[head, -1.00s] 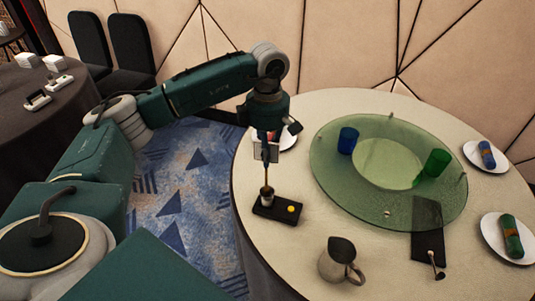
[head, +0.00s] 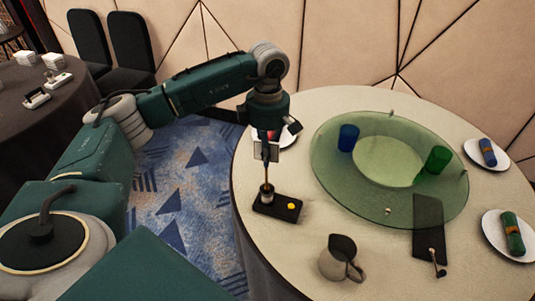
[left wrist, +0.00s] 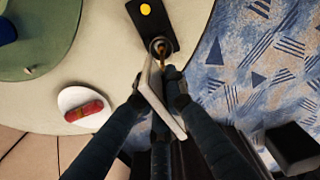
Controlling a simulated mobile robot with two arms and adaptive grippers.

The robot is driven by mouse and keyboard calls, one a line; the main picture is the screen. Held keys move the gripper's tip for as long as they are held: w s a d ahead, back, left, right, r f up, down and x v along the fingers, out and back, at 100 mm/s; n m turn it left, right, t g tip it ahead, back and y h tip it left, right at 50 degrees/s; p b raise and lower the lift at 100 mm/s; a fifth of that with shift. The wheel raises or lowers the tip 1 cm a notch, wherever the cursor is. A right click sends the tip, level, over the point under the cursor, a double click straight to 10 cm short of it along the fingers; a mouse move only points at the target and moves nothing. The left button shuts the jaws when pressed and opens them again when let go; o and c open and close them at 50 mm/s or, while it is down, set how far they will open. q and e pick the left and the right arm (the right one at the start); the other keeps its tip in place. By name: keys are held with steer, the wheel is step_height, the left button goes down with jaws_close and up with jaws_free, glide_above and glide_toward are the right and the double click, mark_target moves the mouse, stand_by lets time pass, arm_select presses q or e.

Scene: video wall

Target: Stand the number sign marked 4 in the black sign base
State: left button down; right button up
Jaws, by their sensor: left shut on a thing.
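The black sign base (head: 278,208) lies near the left edge of the round table, with a yellow dot and a round metal socket (head: 266,194). The base also shows at the top of the left wrist view (left wrist: 155,22). My left gripper (head: 266,158) is above the socket, shut on the number sign, whose thin brown stem (head: 267,174) points down. The sign's pale plate (left wrist: 158,92) shows edge-on between the fingers in the left wrist view; its number cannot be read. The stem's lower end meets the socket in view; how deep it sits I cannot tell. My right gripper is not in view.
A green glass turntable (head: 325,175) with blue and green cups fills the table's middle. A jug (head: 338,260) stands in front. A plate (left wrist: 75,101) with a red rolled napkin is close beside my left gripper. A dark panel (head: 428,245) lies at right.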

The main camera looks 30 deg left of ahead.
arm_select(q)
steer(key=shift+f+b, duration=1.2)
steer(key=shift+f, duration=0.5)
steer(key=c, duration=1.7)
jaws_free()
steer(key=shift+r, duration=0.1)
step_height(320, 180, up, 12)
steer(key=shift+f, duration=0.1)
